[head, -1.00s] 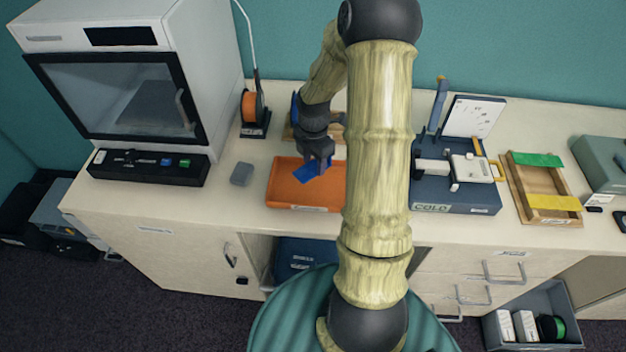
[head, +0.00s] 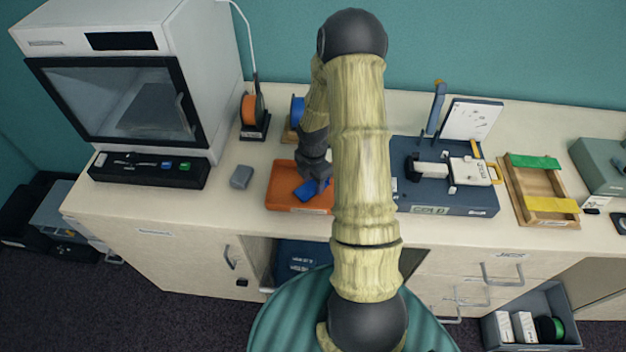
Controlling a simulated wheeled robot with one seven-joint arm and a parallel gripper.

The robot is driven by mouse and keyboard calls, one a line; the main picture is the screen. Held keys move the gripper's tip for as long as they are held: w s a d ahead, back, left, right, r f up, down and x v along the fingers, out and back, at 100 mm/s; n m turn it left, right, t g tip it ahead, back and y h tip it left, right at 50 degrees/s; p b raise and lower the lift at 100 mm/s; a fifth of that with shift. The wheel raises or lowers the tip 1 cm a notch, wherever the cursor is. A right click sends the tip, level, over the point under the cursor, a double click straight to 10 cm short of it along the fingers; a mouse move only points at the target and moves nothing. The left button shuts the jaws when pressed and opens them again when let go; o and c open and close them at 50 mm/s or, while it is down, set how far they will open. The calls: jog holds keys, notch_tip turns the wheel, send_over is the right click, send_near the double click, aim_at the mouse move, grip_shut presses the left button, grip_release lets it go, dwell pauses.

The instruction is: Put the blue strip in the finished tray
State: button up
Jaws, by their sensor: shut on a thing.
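The blue strip (head: 307,190) is in the head view, over the orange tray (head: 282,204). My gripper (head: 317,184) points down at the strip's right side and is shut on it. Whether the strip touches the tray floor or hangs just above it, I cannot tell. My arm hides the right part of the orange tray. A wooden tray (head: 513,192) stands at the right, with a green strip (head: 535,161) at its back and a yellow strip (head: 552,205) at its front. The labels on both trays are too small to read.
A dark blue device marked COLD (head: 470,209) stands between the two trays, with a white board (head: 472,119) behind it. A blue spool (head: 297,110) is behind my arm. A printer (head: 115,90), an orange spool (head: 249,108) and a grey block (head: 241,177) are at left.

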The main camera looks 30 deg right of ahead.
aim_at(313, 186)
jog(key=shift+f, duration=0.1)
jog(key=o, duration=1)
jog(key=shift+c, duration=0.2)
notch_tip(313, 186, up, 12)
jog(key=b, duration=0.1)
jog(key=shift+r, duration=0.2)
jog(key=shift+w, duration=0.1)
